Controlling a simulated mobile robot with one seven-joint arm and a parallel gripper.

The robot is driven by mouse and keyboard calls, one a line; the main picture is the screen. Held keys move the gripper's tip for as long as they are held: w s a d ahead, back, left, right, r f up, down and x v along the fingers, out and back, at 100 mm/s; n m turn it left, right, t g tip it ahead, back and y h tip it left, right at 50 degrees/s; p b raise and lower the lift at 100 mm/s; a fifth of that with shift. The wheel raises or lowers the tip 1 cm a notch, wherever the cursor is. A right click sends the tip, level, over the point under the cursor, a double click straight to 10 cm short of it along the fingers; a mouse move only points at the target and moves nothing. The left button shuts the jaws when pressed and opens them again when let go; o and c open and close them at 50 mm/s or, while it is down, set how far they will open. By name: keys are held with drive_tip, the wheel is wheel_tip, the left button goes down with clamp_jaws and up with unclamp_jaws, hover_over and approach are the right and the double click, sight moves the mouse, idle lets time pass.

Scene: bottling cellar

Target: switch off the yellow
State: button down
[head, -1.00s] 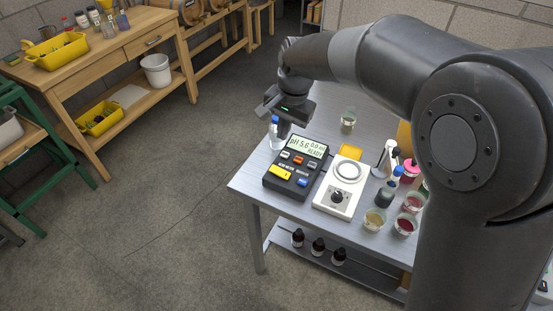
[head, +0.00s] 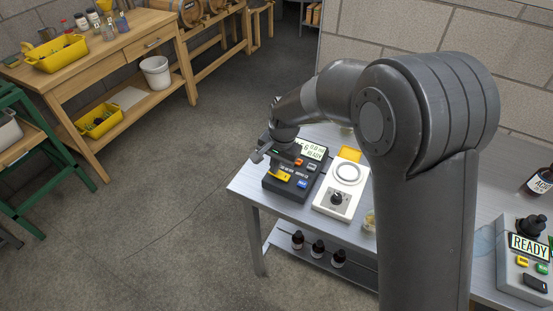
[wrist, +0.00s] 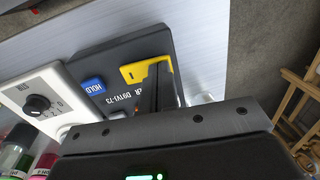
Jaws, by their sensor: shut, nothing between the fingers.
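The dark pH meter (head: 300,192) stands at the left end of the grey metal table, its display partly hidden by my gripper. Its yellow switch (head: 281,174) is at the lower left of its face. In the wrist view the yellow switch (wrist: 132,72) shows beside the blue HOLD button (wrist: 92,86), and a dark finger covers part of it. My gripper (wrist: 157,92) is shut and empty, pointing down over the meter right at the yellow switch. I cannot tell whether the fingertips touch it.
A white stirrer with a black knob (head: 336,198) stands right of the meter. A device reading READY (head: 528,245) and an acid bottle (head: 541,181) are at the table's right. Several brown bottles (head: 318,246) stand on the lower shelf.

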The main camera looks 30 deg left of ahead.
idle(0.3)
drive_tip(key=shift+a+f+h, duration=0.1)
drive_tip(key=shift+f+h, duration=0.15)
drive_tip(key=shift+h, duration=0.05)
drive_tip(key=shift+d, duration=0.2)
drive_tip(key=shift+d+r, duration=0.25)
drive_tip(key=shift+d, duration=0.35)
wheel_tip(320, 180, up, 14)
drive_tip(key=a, duration=0.2)
idle(0.7)
